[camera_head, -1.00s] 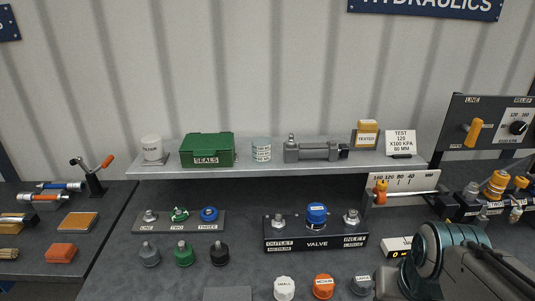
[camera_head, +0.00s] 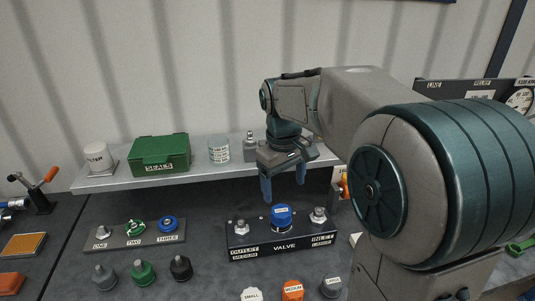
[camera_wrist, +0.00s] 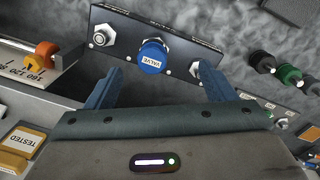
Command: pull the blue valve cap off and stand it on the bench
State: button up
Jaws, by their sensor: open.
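The blue valve cap (camera_head: 281,215) sits on the middle port of the dark valve block (camera_head: 284,245), between two bare metal fittings. My gripper (camera_head: 284,190) is open and empty, its blue fingers pointing down above and just behind the cap. The bench (camera_head: 205,255) is dark grey, with bare surface left of the valve block.
A shelf (camera_head: 110,178) behind holds a green SEALS box (camera_head: 160,154), a white pot (camera_head: 98,157) and a grey can (camera_head: 219,149). A rack (camera_head: 135,237) with fittings stands left. Several loose caps, including an orange one (camera_head: 292,290), stand at the front.

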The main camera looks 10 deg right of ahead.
jog(key=n+g, duration=0.1)
jog(key=n, duration=0.1)
send_over(281, 210)
jog(key=w, duration=0.1)
jog(key=f, duration=0.9)
jog(key=s+f, duration=0.1)
jog(key=f, duration=0.3)
jog(key=shift+f+p, duration=0.3)
jog(key=shift+f, duration=0.1)
jog(key=c, duration=1.2)
jog(key=shift+r+p, duration=1.5)
jog(key=shift+r, duration=0.5)
jog(key=shift+r+p, duration=1.6)
jog(key=shift+r, duration=0.45)
